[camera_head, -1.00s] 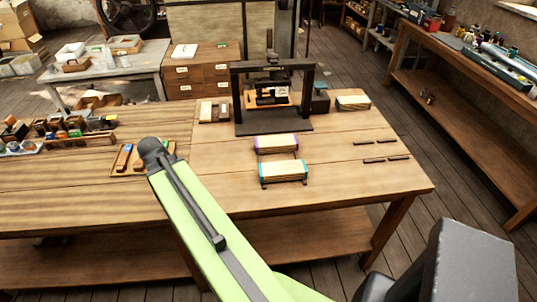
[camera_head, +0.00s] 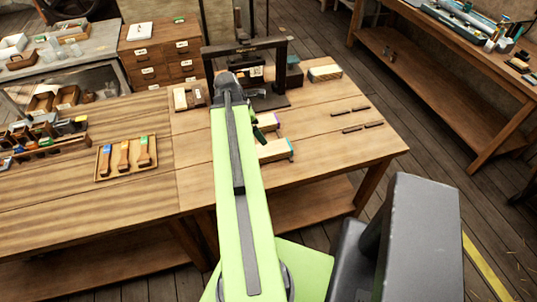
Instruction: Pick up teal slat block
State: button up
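The teal slat block (camera_head: 275,150) is a pale wooden block with teal ends on the wooden table. My green arm covers its left part; its right teal end shows. Just behind it is a similar block with purple trim (camera_head: 267,122), also partly hidden by my arm. My arm reaches up the middle of the picture, its dark far end in front of the press.
A dark press frame (camera_head: 283,66) stands behind the blocks. A tray with colored-top handled tools (camera_head: 101,174) lies on the left. Another block (camera_head: 325,73) sits at the back right. Several thin dark bars (camera_head: 352,129) lie on the right. The table's front right is clear.

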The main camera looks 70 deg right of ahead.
jog(key=b, duration=0.6)
send_over(270, 148)
jog(key=w+a, duration=0.2)
jog(key=f, duration=0.7)
jog(key=shift+s+d+f, duration=0.15)
jog(key=shift+d+f, duration=0.05)
jog(key=shift+f, duration=0.05)
jog(key=shift+s+d, duration=0.1)
jog(key=b+x, duration=0.4)
jog(key=x, duration=0.1)
jog(key=shift+f+b, duration=0.2)
jog(key=shift+b, duration=0.2)
jog(key=shift+r, duration=0.2)
jog(key=shift+c, duration=0.3)
jog(key=c, duration=1.7)
jog(key=shift+c, duration=0.2)
